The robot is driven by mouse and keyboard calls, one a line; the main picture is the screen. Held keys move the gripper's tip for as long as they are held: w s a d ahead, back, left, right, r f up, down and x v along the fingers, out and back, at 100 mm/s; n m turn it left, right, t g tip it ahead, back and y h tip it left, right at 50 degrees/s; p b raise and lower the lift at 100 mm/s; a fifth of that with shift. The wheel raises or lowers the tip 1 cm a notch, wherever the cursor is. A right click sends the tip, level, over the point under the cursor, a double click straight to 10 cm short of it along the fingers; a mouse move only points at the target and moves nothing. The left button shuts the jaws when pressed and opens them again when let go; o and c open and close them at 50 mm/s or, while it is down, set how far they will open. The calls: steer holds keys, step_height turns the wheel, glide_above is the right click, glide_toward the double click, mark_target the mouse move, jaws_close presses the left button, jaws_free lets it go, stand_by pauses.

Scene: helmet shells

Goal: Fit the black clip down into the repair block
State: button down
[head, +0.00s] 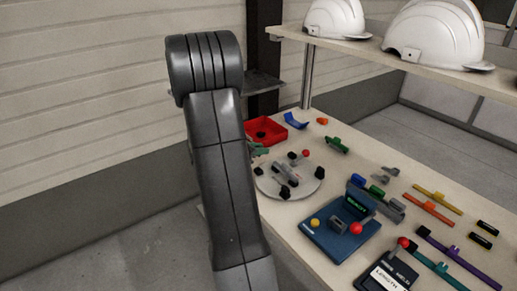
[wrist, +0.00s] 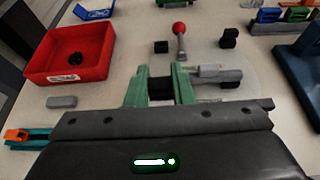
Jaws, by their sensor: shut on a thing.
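My gripper (wrist: 160,84) has green fingers and is shut on a black clip (wrist: 160,89), which shows as a small dark block between them. In the head view the gripper (head: 259,149) is mostly hidden behind my arm, at the left edge of a round pale plate (head: 301,190). A grey block (head: 286,174), which looks like the repair block, sits on the plate. Its grey parts (wrist: 222,76) show just right of the fingers in the wrist view. I cannot tell whether the clip touches the block.
A red tray (wrist: 43,72) with a dark piece inside stands left of the gripper. A red-knobbed lever (wrist: 181,42) and black pads (wrist: 229,38) stand on the plate. A blue device (head: 318,233) lies to the right. A shelf with white helmets (head: 437,36) hangs above.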

steer(key=shift+f+b, duration=1.65)
steer(key=shift+f, duration=0.6)
steer(key=shift+f+b, duration=1.2)
steer(key=shift+b, duration=0.05)
steer(key=c, duration=1.2)
jaws_free()
steer(key=shift+r, duration=0.1)
steer(key=p+v, duration=0.1)
steer(key=v, duration=1.2)
steer(key=shift+s+a, duration=0.3)
steer(key=shift+w+d, duration=0.1)
